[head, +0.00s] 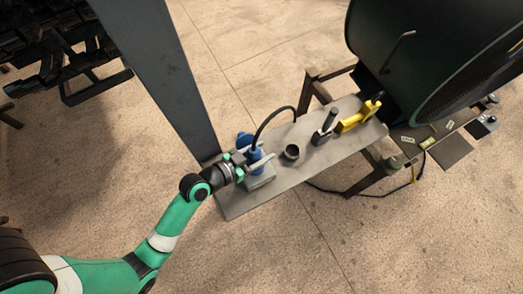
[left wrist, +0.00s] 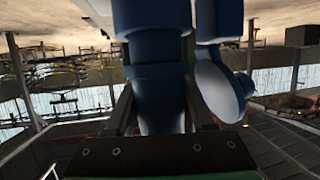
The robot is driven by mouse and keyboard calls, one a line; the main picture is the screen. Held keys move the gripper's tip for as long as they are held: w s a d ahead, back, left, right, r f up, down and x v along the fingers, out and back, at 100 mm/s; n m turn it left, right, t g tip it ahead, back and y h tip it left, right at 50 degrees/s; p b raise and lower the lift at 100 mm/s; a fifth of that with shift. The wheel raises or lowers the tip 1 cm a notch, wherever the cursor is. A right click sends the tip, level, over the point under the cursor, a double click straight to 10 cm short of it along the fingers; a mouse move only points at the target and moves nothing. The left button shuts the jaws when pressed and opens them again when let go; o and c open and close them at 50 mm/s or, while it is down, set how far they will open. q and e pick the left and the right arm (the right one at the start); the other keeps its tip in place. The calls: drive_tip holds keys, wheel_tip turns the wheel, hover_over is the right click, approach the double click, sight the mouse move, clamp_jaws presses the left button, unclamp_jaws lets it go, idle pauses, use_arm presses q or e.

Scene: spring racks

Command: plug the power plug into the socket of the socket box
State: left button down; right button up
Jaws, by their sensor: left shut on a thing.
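My left gripper (head: 250,164) is shut on the blue power plug (head: 255,154) above the near left end of the grey shelf. A black cable (head: 265,123) arcs up from the plug. In the left wrist view the plug (left wrist: 158,100) fills the space between the fingers. The socket box (head: 262,181) is a grey block on the shelf, directly below the gripper and partly hidden by it. A blue rounded part (head: 243,139) shows just behind the plug, and a blue disc (left wrist: 219,91) sits beside the plug in the wrist view. I cannot tell whether the plug is seated.
The grey shelf (head: 240,205) also carries a dark cup (head: 291,152), a black-handled tool (head: 326,127) and a yellow tool (head: 358,117). A large dark drum (head: 420,50) stands at the upper right. A grey post (head: 165,75) rises behind the gripper.

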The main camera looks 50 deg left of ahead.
sight(248, 163)
use_arm(q)
drive_tip(key=shift+f+b, duration=0.85)
drive_tip(key=shift+f, duration=0.15)
drive_tip(key=shift+c, duration=2.2)
unclamp_jaws()
drive_tip(key=shift+o, duration=1.3)
drive_tip(key=shift+d, duration=0.1)
drive_tip(key=shift+f, duration=0.1)
drive_tip(key=shift+s, duration=0.1)
drive_tip(key=shift+s+r, duration=0.2)
drive_tip(key=v, duration=1)
drive_tip(key=shift+s+p, duration=0.15)
drive_tip(key=shift+p, duration=0.15)
drive_tip(key=shift+s+r, duration=0.15)
drive_tip(key=shift+s, duration=0.2)
